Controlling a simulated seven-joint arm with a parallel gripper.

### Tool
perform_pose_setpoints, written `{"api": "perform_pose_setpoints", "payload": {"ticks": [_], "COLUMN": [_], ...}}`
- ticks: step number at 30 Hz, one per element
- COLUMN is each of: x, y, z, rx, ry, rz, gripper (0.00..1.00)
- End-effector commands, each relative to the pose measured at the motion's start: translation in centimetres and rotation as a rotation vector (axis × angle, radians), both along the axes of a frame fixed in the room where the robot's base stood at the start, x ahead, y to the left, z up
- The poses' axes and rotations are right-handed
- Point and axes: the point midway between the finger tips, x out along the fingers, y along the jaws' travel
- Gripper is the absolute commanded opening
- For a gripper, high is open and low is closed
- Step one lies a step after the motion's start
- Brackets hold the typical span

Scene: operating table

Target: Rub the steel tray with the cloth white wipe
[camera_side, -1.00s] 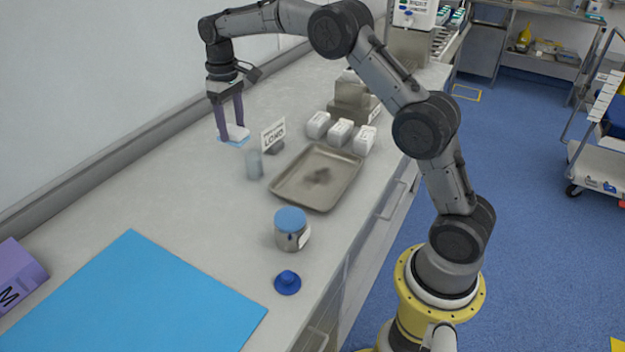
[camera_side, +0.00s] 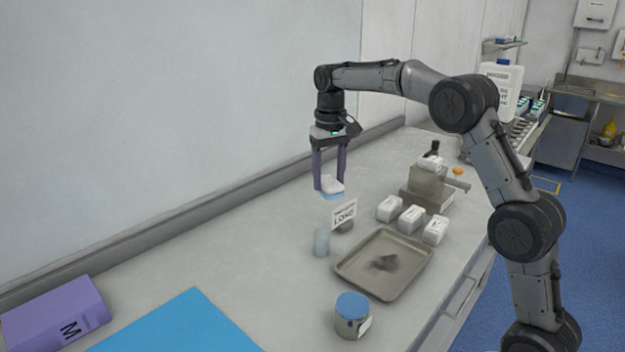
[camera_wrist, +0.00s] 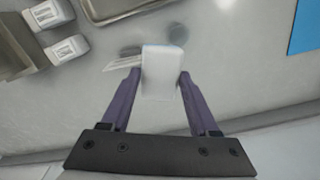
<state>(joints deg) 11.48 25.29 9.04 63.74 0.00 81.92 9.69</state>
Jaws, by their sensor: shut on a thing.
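The white wipe (camera_side: 333,185) is a small white block between the fingers of my gripper (camera_side: 329,190). A thin blue layer shows at its bottom edge. In the wrist view the wipe (camera_wrist: 161,72) sits between the two purple fingers of my gripper (camera_wrist: 160,85), which are shut on it. The steel tray (camera_side: 348,266) lies on the counter, in front and to the right of the gripper, with a dark smudge (camera_side: 386,263) on its floor. In the wrist view a corner of the tray (camera_wrist: 92,14) shows at the top. Whether the wipe touches the counter is unclear.
A lettered sign (camera_side: 343,214) and a clear cup (camera_side: 321,241) stand between gripper and tray. Several white packs (camera_side: 411,218) line the tray's far side. A blue-lidded jar (camera_side: 352,315) stands near its front. A blue sheet (camera_side: 185,325) and purple box (camera_side: 55,315) lie left.

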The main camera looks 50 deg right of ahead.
Motion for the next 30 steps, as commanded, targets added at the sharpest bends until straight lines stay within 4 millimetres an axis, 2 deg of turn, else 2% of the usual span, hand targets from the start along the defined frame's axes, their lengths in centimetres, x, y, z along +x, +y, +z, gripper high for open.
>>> {"api": "perform_pose_setpoints", "payload": {"ticks": [5, 9, 13, 18, 23, 24, 30], "x": [-4.5, -9.3, -13.4, -17.2, -19.7, -19.6, -19.4], "y": [-1.8, -3.0, -3.6, -3.7, -3.6, -3.5, -3.6], "z": [0.6, 0.5, 0.1, -0.6, -1.2, -2.2, -5.2], "rx": [0.0, 0.0, 0.0, 0.001, 0.001, -0.001, -0.001], "ry": [-0.001, -0.001, -0.001, -0.001, -0.001, 0.006, 0.003], "rz": [-0.284, -0.582, -0.833, -1.064, -1.216, -1.208, -1.203], "gripper": [0.17, 0.17, 0.17, 0.17, 0.17, 0.17, 0.17]}}
